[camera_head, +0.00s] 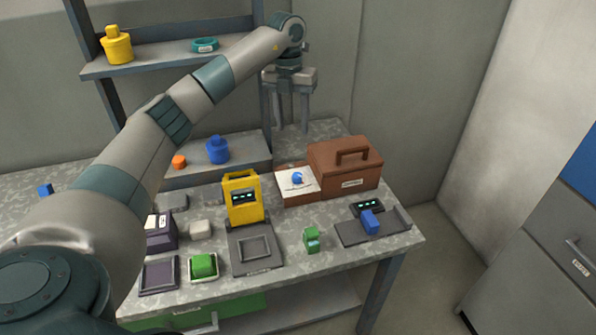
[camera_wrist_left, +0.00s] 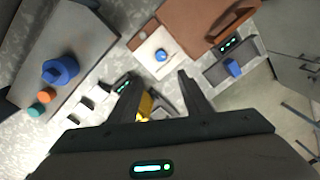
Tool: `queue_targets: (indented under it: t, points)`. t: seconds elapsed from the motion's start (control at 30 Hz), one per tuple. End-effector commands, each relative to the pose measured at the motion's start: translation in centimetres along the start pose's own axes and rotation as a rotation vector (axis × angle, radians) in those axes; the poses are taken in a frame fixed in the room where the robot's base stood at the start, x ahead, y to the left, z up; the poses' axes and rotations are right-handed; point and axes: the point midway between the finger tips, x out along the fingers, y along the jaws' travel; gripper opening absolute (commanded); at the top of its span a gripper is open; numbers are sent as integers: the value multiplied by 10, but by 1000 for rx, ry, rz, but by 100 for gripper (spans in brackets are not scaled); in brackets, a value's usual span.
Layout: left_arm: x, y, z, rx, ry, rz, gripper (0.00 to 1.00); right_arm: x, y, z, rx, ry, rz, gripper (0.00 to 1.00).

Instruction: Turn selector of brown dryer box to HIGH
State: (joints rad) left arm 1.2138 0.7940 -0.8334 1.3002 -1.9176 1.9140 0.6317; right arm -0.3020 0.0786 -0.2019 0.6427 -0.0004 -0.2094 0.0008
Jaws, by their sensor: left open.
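The brown dryer box (camera_head: 345,164) stands at the back right of the bench, with a handle on its lid. On its left is a lower part with a white panel (camera_head: 291,189) that carries the blue selector knob (camera_head: 298,177). The knob also shows in the left wrist view (camera_wrist_left: 161,55), with the panel (camera_wrist_left: 155,64) around it and the brown lid (camera_wrist_left: 200,20) beside it. The marks on the panel are too small to read. My left gripper (camera_head: 292,128) is open and empty, pointing down above and behind the panel, apart from the knob. My right gripper is not in view.
A yellow device (camera_head: 243,198) stands left of the panel. A grey tray with a blue block (camera_head: 369,222) lies right of it. A green block (camera_head: 312,239) stands in front. A raised shelf with a blue jar (camera_head: 217,151) is at the back left.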

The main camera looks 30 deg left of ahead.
Motion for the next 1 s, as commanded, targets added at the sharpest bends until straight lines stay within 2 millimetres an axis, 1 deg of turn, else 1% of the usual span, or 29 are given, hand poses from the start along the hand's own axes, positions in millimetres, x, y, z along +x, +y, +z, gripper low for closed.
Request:
queue_targets:
  t: [0.27,0.47,0.6,1.0]
  points:
    - [5,-1,0,2,1,-2,44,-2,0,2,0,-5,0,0]
    - [23,-1,-1,3,3,-2,44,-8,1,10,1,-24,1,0]
    - [44,-1,-1,2,4,-2,44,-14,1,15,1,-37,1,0]
    - [116,-2,-1,2,4,-3,44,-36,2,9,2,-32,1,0]
